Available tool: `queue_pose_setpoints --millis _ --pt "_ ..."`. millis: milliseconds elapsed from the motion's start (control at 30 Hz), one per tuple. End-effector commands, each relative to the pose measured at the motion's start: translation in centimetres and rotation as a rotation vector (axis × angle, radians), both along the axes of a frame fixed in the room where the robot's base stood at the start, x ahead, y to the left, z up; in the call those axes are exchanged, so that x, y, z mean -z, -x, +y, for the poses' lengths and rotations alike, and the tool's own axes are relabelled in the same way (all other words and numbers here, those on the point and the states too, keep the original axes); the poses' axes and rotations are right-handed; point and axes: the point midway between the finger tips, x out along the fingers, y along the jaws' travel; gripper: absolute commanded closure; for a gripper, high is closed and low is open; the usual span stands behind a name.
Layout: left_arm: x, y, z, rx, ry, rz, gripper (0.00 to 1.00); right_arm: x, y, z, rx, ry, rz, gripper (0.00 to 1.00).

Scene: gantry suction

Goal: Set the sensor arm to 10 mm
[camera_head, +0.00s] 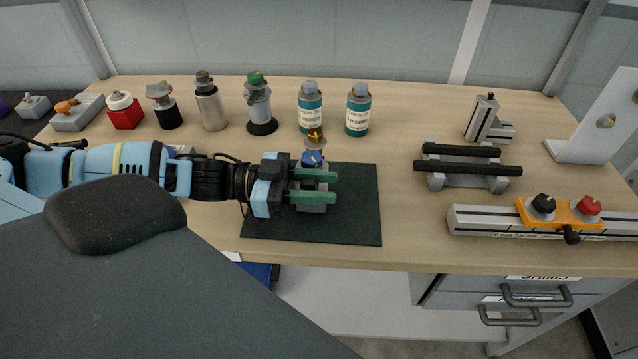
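My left gripper (325,186) reaches in from the left over the dark mat (355,225). Its two green fingers are apart, one behind the other, at a small grey device (312,208) with a blue knob (313,159) and a brass-coloured top (315,136). The fingers hide the device's middle, so I cannot tell whether they grip it. At the right, a grey rail (480,220) with a scale strip carries an orange carriage (562,213) with a black knob (543,204) and a red knob (588,206). No part is clearly readable as the sensor arm. My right gripper is not in view.
Two labelled bottles (357,112) stand behind the mat. A row of knobbed fittings, including a green-topped one (259,105), runs along the back left. A cradle with black bars (467,167) stands right of the mat. Bare wood (400,215) lies between mat and rail.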

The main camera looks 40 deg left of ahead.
Motion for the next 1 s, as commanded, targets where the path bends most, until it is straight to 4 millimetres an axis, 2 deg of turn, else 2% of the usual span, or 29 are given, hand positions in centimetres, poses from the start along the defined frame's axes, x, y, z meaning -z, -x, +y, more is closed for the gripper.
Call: queue_pose_setpoints --millis 500,1000 --pt "0.0 0.2 0.4 -0.001 -0.002 0.001 0.62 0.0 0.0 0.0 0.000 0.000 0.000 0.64" --pt "0.0 3.3 5.6 -0.001 -0.004 0.003 0.62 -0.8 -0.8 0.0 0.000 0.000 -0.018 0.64"
